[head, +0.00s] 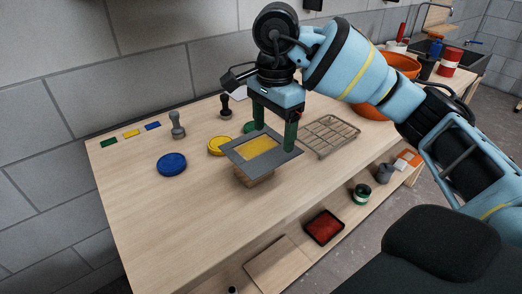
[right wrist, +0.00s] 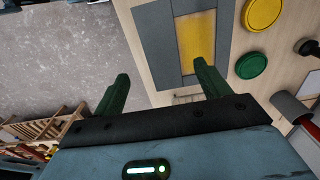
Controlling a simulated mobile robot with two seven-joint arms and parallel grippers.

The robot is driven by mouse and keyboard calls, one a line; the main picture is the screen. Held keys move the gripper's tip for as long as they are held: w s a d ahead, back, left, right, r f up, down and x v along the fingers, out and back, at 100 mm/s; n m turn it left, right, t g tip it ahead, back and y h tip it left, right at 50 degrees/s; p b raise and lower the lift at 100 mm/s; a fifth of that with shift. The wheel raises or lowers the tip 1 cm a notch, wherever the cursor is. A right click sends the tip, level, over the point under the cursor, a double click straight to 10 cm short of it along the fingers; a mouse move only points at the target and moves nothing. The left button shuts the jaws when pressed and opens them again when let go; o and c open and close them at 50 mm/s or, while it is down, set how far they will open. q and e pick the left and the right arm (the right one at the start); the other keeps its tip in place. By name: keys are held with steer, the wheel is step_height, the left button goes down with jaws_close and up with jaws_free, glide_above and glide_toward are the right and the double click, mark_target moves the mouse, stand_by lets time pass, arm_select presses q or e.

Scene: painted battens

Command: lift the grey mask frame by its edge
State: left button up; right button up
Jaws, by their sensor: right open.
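The grey mask frame (head: 233,149) lies flat on top of a small wooden block (head: 254,178) on the bench, with a yellow area (head: 260,146) showing in its opening. In the right wrist view the frame (right wrist: 150,42) and its yellow middle (right wrist: 195,40) lie beyond the fingertips. My right gripper (head: 274,139) is open and empty, its green fingers pointing down at the frame's far right side. One finger stands by the frame's right corner; I cannot tell whether it touches. The right wrist view shows the fingers (right wrist: 162,78) wide apart. My left gripper is out of view.
A wire rack (head: 330,136) lies right. An orange bowl (head: 402,65) is farther back. The bench front left is clear. A lower shelf holds a red tray (head: 324,228).

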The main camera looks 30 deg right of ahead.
mark_target(272, 158)
steer(key=shift+w+f, duration=0.15)
steer(key=shift+f, duration=0.45)
step_height(272, 158, down, 3)
steer(key=shift+d+f, duration=0.15)
steer(key=shift+f, duration=0.5)
steer(key=c, duration=0.8)
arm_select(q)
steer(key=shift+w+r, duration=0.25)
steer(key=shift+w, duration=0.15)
arm_select(e)
steer(key=c, duration=0.5)
